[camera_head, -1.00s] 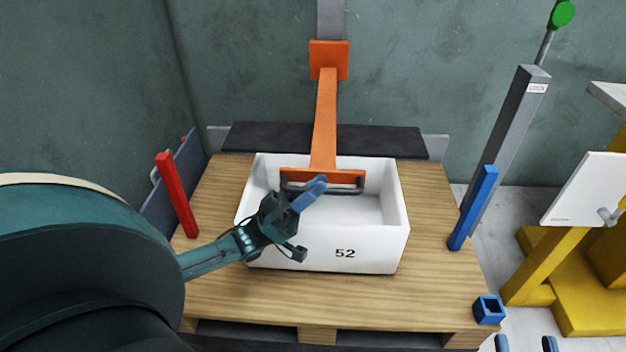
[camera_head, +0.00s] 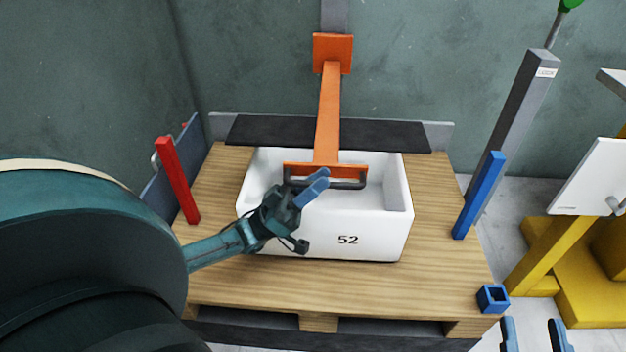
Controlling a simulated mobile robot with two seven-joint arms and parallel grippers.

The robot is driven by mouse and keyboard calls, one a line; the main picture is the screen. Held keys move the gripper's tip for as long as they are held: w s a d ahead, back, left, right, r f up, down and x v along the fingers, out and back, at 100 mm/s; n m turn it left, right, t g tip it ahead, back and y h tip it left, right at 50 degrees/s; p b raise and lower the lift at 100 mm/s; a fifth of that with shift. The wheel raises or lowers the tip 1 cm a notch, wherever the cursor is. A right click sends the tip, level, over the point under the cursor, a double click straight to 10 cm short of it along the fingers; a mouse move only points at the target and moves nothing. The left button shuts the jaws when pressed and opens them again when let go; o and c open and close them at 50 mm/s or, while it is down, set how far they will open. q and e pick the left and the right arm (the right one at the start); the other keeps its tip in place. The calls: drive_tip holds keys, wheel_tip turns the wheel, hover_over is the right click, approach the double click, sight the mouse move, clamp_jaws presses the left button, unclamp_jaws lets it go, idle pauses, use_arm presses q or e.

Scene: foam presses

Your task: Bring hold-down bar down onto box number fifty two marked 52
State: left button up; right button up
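The white box marked 52 (camera_head: 347,241) sits open-topped on a wooden pallet. The orange hold-down bar (camera_head: 327,115) comes from the back post toward me, and its wide orange foot (camera_head: 326,169) shows over the box's open top. A dark handle (camera_head: 340,185) is on the foot's near side. My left gripper (camera_head: 314,187) reaches over the box's front left, its blue fingers overlapping the handle's left part. Whether they grip it, I cannot tell. My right gripper (camera_head: 533,337) is at the bottom right edge, fingers apart, with nothing seen between them.
A red post (camera_head: 177,180) stands left of the box and a blue post (camera_head: 479,196) right of it. A short blue square tube (camera_head: 492,298) is at the pallet's front right corner. A grey lever column (camera_head: 519,110) and yellow frame (camera_head: 548,255) stand at right.

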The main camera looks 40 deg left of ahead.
use_arm(q)
drive_tip(key=v, duration=1.3)
drive_tip(key=shift+b, duration=0.45)
